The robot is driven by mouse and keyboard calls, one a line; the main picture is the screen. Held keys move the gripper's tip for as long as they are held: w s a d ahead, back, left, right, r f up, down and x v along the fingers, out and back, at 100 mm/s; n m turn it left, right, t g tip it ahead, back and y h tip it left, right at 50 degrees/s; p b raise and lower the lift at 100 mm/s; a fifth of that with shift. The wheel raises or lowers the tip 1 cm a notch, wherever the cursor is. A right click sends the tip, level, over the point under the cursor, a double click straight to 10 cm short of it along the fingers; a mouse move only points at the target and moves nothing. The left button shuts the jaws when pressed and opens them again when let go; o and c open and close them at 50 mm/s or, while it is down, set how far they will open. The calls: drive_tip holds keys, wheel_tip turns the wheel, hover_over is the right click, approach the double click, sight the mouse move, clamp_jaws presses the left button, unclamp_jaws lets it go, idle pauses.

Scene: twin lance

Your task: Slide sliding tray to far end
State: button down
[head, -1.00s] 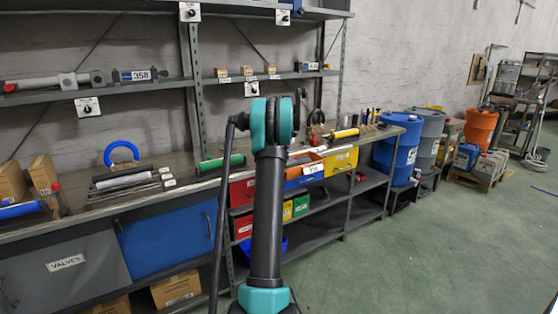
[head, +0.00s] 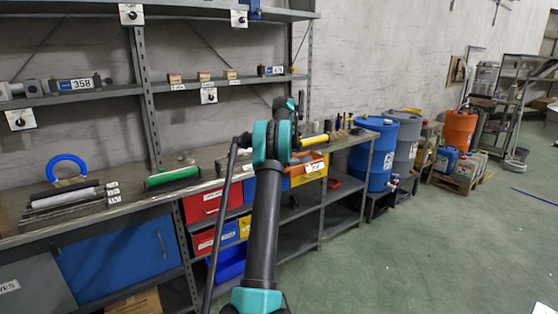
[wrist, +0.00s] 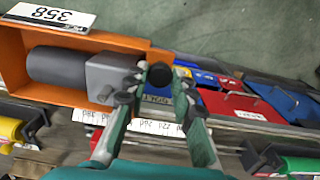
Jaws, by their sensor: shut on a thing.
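The sliding tray, an orange open box (wrist: 75,103), fills the upper left of the wrist view. A grey cylinder with a square block (wrist: 70,68) lies in it, and a white "358" label (wrist: 48,14) is at its far edge. The fingers of my gripper (wrist: 158,85) are closed around a dark round knob (wrist: 160,75) at the tray's right end. The exact contact is partly hidden by the fingers. In the head view the orange tray (head: 308,158) shows on the bench, just right of my arm, which hides part of it and my gripper.
Red (head: 205,203) and yellow bins (head: 310,172) hang below the bench edge. A yellow-handled roller (head: 313,140) and several small items lie beyond the tray. Blue (head: 378,150) and grey drums stand past the bench's end. Open green floor (head: 450,250) lies to the right.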

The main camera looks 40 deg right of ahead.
drive_tip(key=shift+d, duration=1.75)
drive_tip(key=c, duration=1.3)
unclamp_jaws()
drive_tip(key=shift+d, duration=0.15)
drive_tip(key=shift+o, duration=0.2)
